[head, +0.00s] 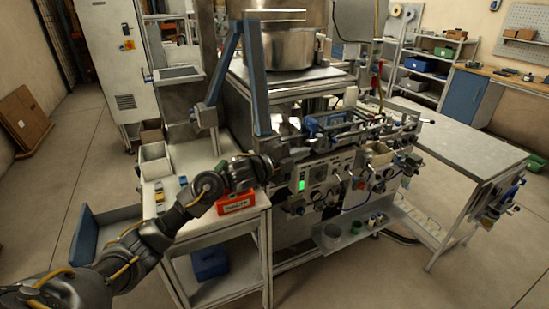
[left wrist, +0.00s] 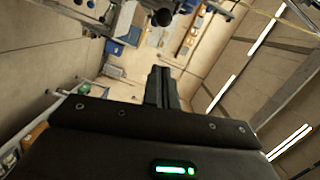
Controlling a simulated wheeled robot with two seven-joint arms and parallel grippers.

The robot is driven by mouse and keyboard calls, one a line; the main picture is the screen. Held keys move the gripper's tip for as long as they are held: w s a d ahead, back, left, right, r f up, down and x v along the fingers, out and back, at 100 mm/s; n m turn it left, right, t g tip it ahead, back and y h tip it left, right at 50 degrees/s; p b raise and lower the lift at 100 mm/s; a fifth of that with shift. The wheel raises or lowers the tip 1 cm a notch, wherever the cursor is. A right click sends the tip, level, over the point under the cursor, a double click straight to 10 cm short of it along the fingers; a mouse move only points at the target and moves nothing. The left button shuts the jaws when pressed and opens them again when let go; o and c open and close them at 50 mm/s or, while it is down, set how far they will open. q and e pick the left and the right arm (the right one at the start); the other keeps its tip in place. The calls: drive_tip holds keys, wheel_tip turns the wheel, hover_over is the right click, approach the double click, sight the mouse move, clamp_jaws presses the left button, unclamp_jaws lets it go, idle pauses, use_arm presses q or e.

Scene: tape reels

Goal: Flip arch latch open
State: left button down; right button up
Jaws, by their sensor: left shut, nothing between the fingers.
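My left gripper (head: 292,156) reaches in from the left to the front of the machine (head: 318,180), at the foot of a blue upright post (head: 255,80). Its fingers are together and empty; they also show in the left wrist view (left wrist: 160,88). A blue-framed assembly with metal rods (head: 335,125) sits on the machine just right of and beyond the fingertips. I cannot single out the arch latch or tell its position; it is too small or hidden by the gripper. In the left wrist view a dark round knob (left wrist: 162,17) lies beyond the fingertips. My right gripper is out of view.
A side table (head: 180,165) on the left holds a white bin (head: 155,165) and a red labelled box (head: 236,203) under my forearm. A large steel pot (head: 290,40) stands above the machine. A grey table (head: 470,140) at right has a clear top.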

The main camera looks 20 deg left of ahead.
use_arm(q)
drive_tip(key=s+a+b, duration=0.2)
drive_tip(key=s+a, duration=0.3)
drive_tip(key=shift+s+a, duration=0.35)
drive_tip(key=shift+s, duration=0.05)
drive_tip(key=shift+f, duration=0.15)
